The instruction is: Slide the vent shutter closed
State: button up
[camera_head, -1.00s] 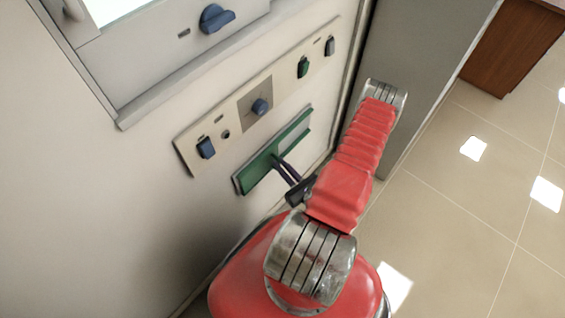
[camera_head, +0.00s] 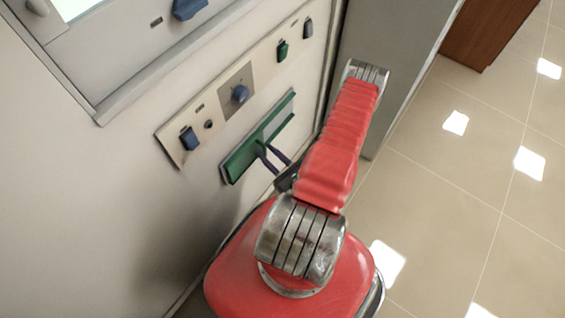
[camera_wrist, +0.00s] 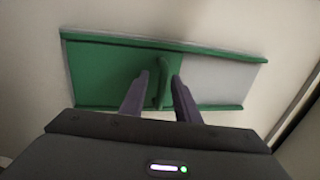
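The vent shutter (camera_wrist: 108,75) is a green plate in a green-edged track (camera_wrist: 215,107) on the furnace front. In the wrist view it covers the left part of the track, and a light grey panel (camera_wrist: 218,82) shows at the right. A green upright handle (camera_wrist: 165,84) stands at the shutter's right end. In the head view the shutter (camera_head: 243,158) sits below the control strip. My gripper (camera_wrist: 162,82) is open, its two dark fingers on either side of the handle. The right finger is close to the handle; a small gap shows at the left. Contact cannot be told.
Above the track is a control strip with a blue knob (camera_head: 240,94), a blue switch (camera_head: 189,138) and a green switch (camera_head: 283,50). A grey cabinet side (camera_head: 390,60) stands right of the furnace. Tiled floor (camera_head: 450,200) is open at the right.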

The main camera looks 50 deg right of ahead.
jog(key=s+a, duration=0.2)
jog(key=s, duration=1.1)
jog(key=shift+s+a, duration=0.2)
dwell(0.7)
dwell(0.6)
jog(key=w+a+r+n+g+y, duration=0.3)
jog(key=r+n+g+y, duration=0.15)
jog(key=r+n, duration=0.3)
jog(key=w+a+r+n+g+y, duration=0.3)
jog(key=r+n+g+y, duration=0.15)
jog(key=r+n, duration=0.3)
jog(key=w+a+r+n+g+y, duration=0.35)
jog(key=r+n+g, duration=0.2)
jog(key=n, duration=0.25)
jog(key=w+a+r+n+t+h, duration=0.1)
jog(key=a+r+n+h, duration=0.3)
jog(key=a+r+n, duration=0.3)
jog(key=a+r+n+t+h, duration=0.1)
jog(key=a+r+n+h, duration=0.4)
jog(key=r, duration=1.2)
jog(key=a+n, duration=0.1)
jog(key=n, duration=0.2)
jog(key=shift+w+a+r, duration=0.15)
jog(key=shift+w+a, duration=0.2)
jog(key=shift+w, duration=0.05)
